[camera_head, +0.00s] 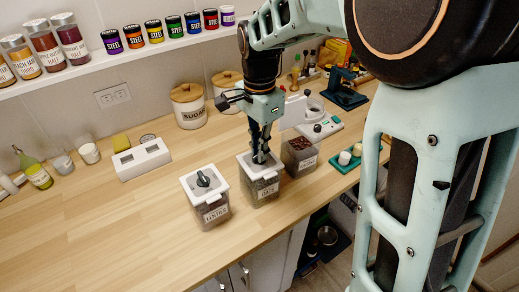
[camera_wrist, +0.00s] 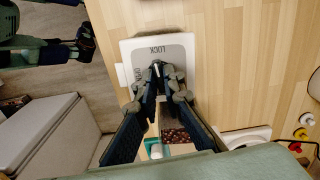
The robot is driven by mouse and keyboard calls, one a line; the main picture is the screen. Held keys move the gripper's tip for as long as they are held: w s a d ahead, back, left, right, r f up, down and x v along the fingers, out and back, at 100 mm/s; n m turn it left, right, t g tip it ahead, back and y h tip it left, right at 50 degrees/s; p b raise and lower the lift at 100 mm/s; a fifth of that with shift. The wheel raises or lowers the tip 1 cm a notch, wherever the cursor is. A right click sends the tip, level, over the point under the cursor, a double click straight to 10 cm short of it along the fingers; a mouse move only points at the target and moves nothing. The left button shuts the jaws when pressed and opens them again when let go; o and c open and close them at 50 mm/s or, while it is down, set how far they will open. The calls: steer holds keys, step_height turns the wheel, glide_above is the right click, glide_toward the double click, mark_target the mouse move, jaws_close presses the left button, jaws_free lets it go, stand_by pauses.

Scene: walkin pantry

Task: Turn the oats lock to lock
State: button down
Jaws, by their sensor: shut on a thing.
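The oats container (camera_head: 266,190) is a clear box with a white lid, standing on the wooden counter between two similar boxes. Its lid (camera_wrist: 127,48) shows in the wrist view, with a grey plate (camera_wrist: 178,47) marked LOCK at the far side and another word at the left, probably OPEN. My gripper (camera_head: 261,157) points down onto this lid. In the wrist view my gripper (camera_wrist: 160,80) is shut on the dark knob at the middle of the plate. The fingers hide most of the knob, so I cannot tell exactly which way it points.
The lentils container (camera_head: 212,213), with a dark knob on its white lid, stands close on the left. A box of dark red contents (camera_head: 299,157) stands close on the right, beside a green tray (camera_head: 343,168). The counter's front edge is near. The left counter is mostly clear.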

steer(key=shift+m, duration=0.8)
steer(key=c, duration=2)
jaws_free()
steer(key=shift+c, duration=0.2)
step_height(320, 180, up, 12)
